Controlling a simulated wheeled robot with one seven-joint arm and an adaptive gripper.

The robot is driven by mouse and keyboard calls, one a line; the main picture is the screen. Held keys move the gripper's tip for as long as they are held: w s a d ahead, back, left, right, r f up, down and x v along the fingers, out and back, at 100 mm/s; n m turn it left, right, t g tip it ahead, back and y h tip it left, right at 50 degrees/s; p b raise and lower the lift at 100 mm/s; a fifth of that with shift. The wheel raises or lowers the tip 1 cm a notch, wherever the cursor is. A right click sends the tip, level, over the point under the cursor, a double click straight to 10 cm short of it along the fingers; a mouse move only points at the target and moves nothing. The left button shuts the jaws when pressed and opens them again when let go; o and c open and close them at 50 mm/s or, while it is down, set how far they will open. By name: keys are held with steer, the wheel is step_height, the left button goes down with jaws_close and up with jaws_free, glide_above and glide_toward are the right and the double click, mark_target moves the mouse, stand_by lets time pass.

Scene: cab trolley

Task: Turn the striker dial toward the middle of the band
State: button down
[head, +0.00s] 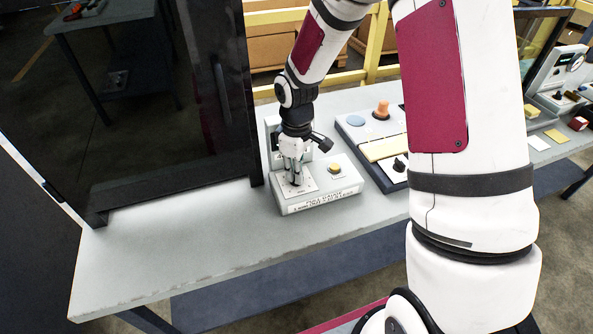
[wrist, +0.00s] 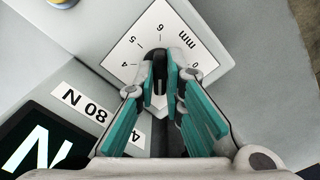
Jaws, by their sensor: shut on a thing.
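The striker dial (wrist: 159,68) is a small black knob on a white scale plate (wrist: 135,50) marked in mm, with digits around it. My gripper (wrist: 160,84) is shut on the dial, with one teal-padded finger on each side of it in the wrist view. In the head view my gripper (head: 294,176) points down onto the left part of the grey fixture box (head: 318,200). The fingers hide the dial there and part of the scale in the wrist view. I cannot tell the exact reading of the dial.
A yellow button (head: 334,168) sits on the box right of my gripper. A dark display (wrist: 38,140) and an "80 N" label (wrist: 85,103) are beside the scale. A black cabinet (head: 215,90) stands left. The front table (head: 190,240) is clear.

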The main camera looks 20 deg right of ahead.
steer(key=c, duration=1.7)
jaws_free()
step_height(320, 180, up, 12)
steer(key=s+d+r+m+t+h, duration=0.15)
steer(key=s+r+m, duration=0.35)
steer(key=s+r, duration=0.7)
steer(key=s+m+t, duration=0.1)
steer(key=s, duration=0.3)
steer(key=s+r+m+y, duration=0.1)
steer(key=s, duration=0.4)
steer(key=s+r+m+t, duration=0.1)
steer(key=s+m, duration=0.1)
steer(key=s, duration=0.2)
steer(key=shift+s+a+r+t+y, duration=0.2)
steer(key=shift+a+r+t+y, duration=0.05)
steer(key=shift+a+t, duration=0.1)
